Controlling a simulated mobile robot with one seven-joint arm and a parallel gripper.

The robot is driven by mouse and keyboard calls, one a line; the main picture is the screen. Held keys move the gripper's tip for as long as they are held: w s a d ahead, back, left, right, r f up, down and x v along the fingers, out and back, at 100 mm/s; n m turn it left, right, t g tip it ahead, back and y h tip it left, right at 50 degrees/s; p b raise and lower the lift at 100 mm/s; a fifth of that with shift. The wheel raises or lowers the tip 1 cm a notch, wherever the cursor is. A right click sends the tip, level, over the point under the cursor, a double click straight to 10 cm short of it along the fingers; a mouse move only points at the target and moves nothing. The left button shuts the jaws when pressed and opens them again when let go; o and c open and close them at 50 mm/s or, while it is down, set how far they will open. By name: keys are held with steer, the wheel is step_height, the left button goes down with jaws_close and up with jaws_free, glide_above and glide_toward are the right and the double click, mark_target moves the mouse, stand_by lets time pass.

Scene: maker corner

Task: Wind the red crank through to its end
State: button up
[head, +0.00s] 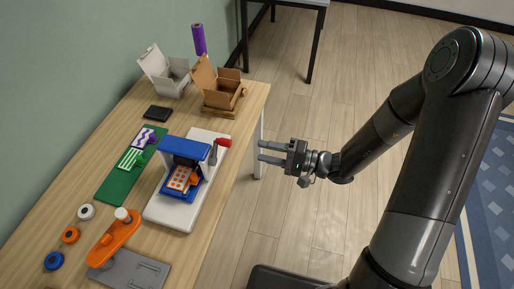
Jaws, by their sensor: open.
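The red crank knob (223,142) sits at the end of a grey crank arm (213,154) on the right side of a blue press (184,150). The press stands on a white base (165,215) on the wooden table. An orange dotted card (180,178) lies on the blue bed under the press. My gripper (260,152) is open and empty, to the right of the crank and apart from it. Its fingers point left toward the knob, beyond the table's right edge.
A green mat (116,187) with patterned cards lies left of the press. An orange tool (113,240), a grey plate (135,271) and small rolls (70,235) are in front. Open boxes (222,93) and a black item (157,113) stand behind.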

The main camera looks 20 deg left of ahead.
mark_target(227, 143)
steer(key=a+m, duration=0.4)
steer(key=m, duration=0.2)
steer(key=a+m, duration=0.4)
steer(key=m, duration=0.1)
steer(key=a+m, duration=0.4)
steer(key=m, duration=0.2)
steer(key=shift+a+m, duration=0.1)
steer(key=shift+m, duration=0.2)
steer(key=shift+c, duration=0.3)
jaws_close()
